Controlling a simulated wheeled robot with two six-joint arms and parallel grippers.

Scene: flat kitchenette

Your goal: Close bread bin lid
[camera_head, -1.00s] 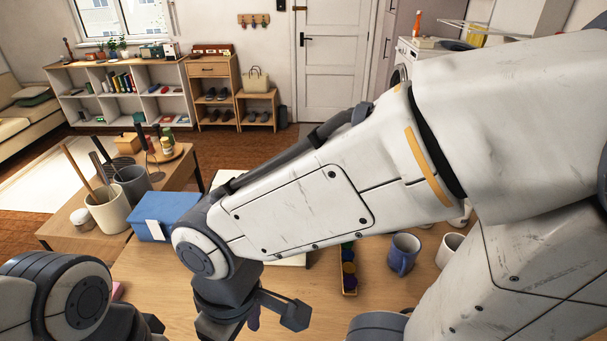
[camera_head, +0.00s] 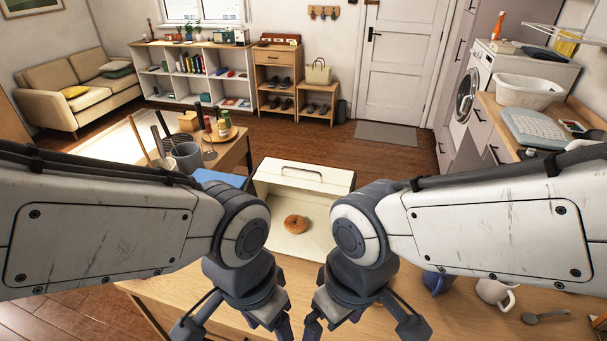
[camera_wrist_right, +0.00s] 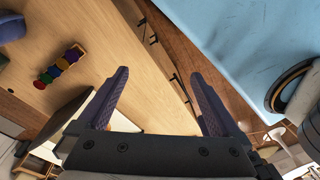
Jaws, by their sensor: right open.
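The cream bread bin (camera_head: 322,239) stands on the wooden table between my two arms. Its lid (camera_head: 270,171), with a dark handle, is raised at the back, so the inside is open to view. A bagel (camera_head: 295,224) lies inside. My left gripper (camera_head: 236,328) is in front of the bin at the left, jaws apart and empty. My right gripper (camera_head: 365,328) is in front at the right, open and empty. Its spread fingers also show in the right wrist view (camera_wrist_right: 160,80).
A blue box (camera_head: 215,176) and a grey utensil pot (camera_head: 187,157) are behind my left arm. A blue mug (camera_head: 437,283), a white mug (camera_head: 495,292) and a spoon (camera_head: 546,317) are on the table at right. A rack of coloured pods (camera_wrist_right: 60,65) shows in the right wrist view.

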